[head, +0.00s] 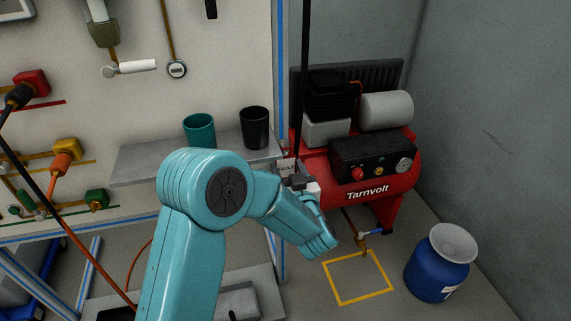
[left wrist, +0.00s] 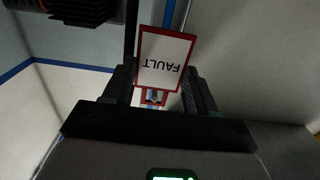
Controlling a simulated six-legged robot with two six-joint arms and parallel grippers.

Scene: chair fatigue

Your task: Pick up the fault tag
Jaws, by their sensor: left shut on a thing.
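The fault tag (left wrist: 164,60) is a white card with a red border and the word FAULT, upside down in the left wrist view. It lies between the two dark fingers of my left gripper (left wrist: 168,90), which is shut on it. In the head view the tag (head: 286,167) is small and partly hidden, with its lettering hard to read. My left gripper (head: 298,182) is there at the end of the teal arm, in front of the red compressor. My right gripper is in neither view.
A red Tarnvolt compressor (head: 372,186) stands behind the gripper. A shelf (head: 140,161) holds a teal cup (head: 199,130) and a black cup (head: 255,128). A blue canister (head: 437,267) stands on the floor beside a yellow outlined square (head: 378,296). A dark vertical pole (head: 304,60) rises near the gripper.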

